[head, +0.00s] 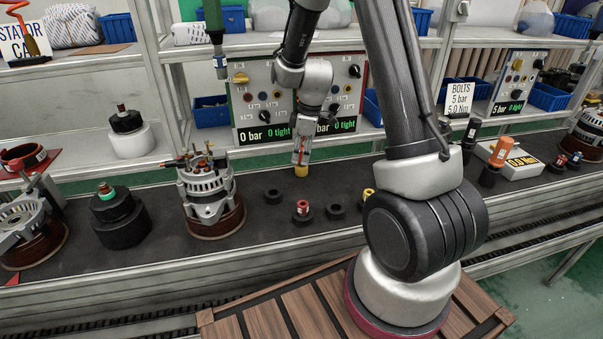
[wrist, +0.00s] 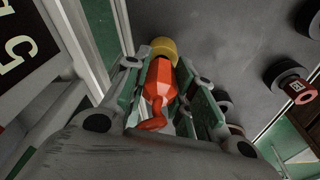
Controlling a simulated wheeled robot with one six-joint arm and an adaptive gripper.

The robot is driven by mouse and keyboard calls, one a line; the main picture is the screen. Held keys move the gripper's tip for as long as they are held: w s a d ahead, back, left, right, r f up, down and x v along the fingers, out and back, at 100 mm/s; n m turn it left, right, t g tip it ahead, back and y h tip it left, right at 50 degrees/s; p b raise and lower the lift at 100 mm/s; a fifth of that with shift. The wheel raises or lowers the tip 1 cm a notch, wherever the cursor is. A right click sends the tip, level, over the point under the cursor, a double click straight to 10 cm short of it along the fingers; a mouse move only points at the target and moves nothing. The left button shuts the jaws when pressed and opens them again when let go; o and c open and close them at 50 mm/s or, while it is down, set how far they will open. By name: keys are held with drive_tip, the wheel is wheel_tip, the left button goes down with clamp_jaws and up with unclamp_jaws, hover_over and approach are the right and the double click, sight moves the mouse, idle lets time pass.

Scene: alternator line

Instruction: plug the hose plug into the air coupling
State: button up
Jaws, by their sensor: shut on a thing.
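My gripper (head: 300,158) is shut on a red-orange piece with a yellow end, which I take for the hose plug (wrist: 158,84). In the wrist view it lies between the two fingers, with its yellow end beyond the fingertips and a curled red tail towards the camera. In the head view its yellow end (head: 301,170) points down above the dark bench. A green pipe with a metal fitting, apparently the air coupling (head: 221,67), hangs at upper left, apart from the gripper. Its opening cannot be made out.
A control panel (head: 258,95) reading 0 bar stands behind my gripper. An alternator (head: 207,188) stands on the bench at left. Black holders, one with a red insert (head: 303,209), stand in front. Torque tools (head: 499,152) stand at right.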

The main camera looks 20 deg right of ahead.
drive_tip(key=shift+f, duration=0.1)
drive_tip(key=o, duration=1)
drive_tip(key=r, duration=0.4)
drive_tip(key=d+r, duration=0.1)
drive_tip(key=r, duration=0.3)
drive_tip(key=s+r, duration=0.1)
drive_tip(key=r, duration=0.2)
drive_tip(key=shift+d+r, duration=0.25)
drive_tip(key=shift+r, duration=0.15)
